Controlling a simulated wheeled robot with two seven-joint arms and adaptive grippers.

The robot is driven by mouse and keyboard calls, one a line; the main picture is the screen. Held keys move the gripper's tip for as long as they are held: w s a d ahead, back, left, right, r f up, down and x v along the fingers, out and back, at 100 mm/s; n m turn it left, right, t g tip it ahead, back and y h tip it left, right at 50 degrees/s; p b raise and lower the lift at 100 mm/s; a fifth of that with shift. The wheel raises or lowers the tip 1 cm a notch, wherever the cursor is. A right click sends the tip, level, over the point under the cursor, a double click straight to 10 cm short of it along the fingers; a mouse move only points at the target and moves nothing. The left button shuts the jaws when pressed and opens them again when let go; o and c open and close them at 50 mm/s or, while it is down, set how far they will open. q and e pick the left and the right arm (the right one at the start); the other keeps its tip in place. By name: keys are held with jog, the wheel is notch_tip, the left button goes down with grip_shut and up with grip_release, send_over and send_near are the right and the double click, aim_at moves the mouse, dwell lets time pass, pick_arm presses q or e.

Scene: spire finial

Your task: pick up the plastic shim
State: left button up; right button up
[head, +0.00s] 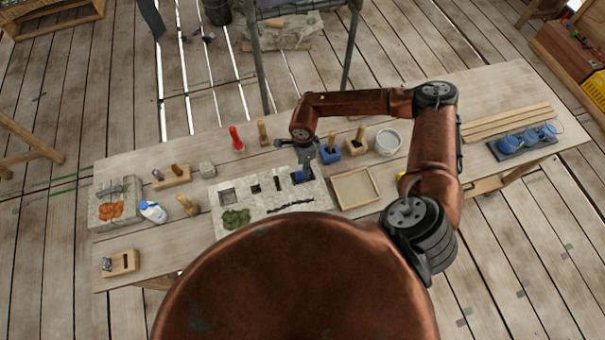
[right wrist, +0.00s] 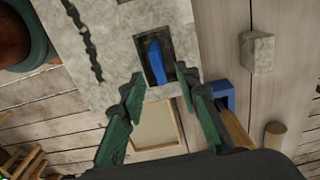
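A blue piece that looks like the plastic shim (right wrist: 157,62) stands in a square dark recess of the grey stone slab (right wrist: 118,30). In the head view the shim (head: 298,177) shows as a blue patch at the slab's (head: 262,205) far right corner, partly hidden by my gripper. My right gripper (right wrist: 168,98) is open, its two green fingers apart, with the near end of the shim just beyond and between the fingertips. In the head view the right gripper (head: 308,170) hangs over that corner. My left gripper is in neither view.
A blue block with a handle (head: 329,155) and a wooden block (head: 357,147) stand close behind the slab. A shallow framed tray (head: 354,188) lies just right of it. A white bucket (head: 388,141) stands further right.

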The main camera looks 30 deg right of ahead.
jog(key=f, duration=0.1)
jog(key=f+p, duration=0.1)
jog(key=f, duration=0.1)
jog(key=shift+a+f+p, duration=0.3)
jog(key=shift+f, duration=0.45)
grip_shut()
